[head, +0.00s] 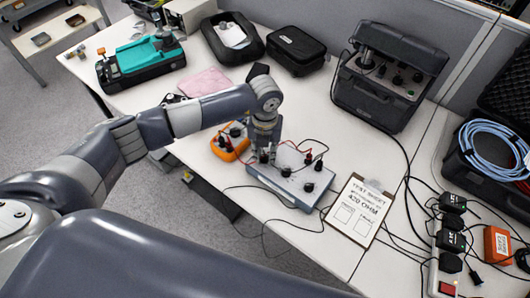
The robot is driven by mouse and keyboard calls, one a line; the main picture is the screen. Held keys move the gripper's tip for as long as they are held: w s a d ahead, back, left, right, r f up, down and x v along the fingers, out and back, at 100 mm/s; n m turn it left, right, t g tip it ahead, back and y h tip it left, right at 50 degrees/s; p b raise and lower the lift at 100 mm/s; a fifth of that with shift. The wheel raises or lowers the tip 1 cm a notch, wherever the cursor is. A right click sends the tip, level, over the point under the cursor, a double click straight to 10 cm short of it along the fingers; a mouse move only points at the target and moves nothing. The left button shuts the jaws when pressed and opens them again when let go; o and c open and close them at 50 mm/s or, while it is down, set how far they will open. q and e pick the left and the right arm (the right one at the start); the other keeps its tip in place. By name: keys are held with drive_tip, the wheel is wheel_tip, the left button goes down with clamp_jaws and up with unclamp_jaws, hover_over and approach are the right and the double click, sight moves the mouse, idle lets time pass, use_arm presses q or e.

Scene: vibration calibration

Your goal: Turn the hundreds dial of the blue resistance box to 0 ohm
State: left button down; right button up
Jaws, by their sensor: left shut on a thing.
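The resistance box (274,187), with a pale top and blue-grey sides, lies on the white table in the middle of the head view. Its top carries black dials, one plain at its right end (308,187), and terminals with red and black leads. My left gripper (264,152) points down at the box's left end and is shut on a dial there. The gripper hides most of that dial, so its setting and label cannot be read. My right gripper is not in view.
An orange meter (225,152) stands close left of the box. Loose black leads cross the table. A large black instrument case (375,97) stands behind, and a power strip (445,240) lies at right.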

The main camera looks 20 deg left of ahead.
sight(265, 156)
use_arm(q)
drive_tip(key=shift+n, duration=1.5)
drive_tip(key=c, duration=1.4)
unclamp_jaws()
drive_tip(key=shift+o, duration=0.2)
wheel_tip(265, 156, up, 12)
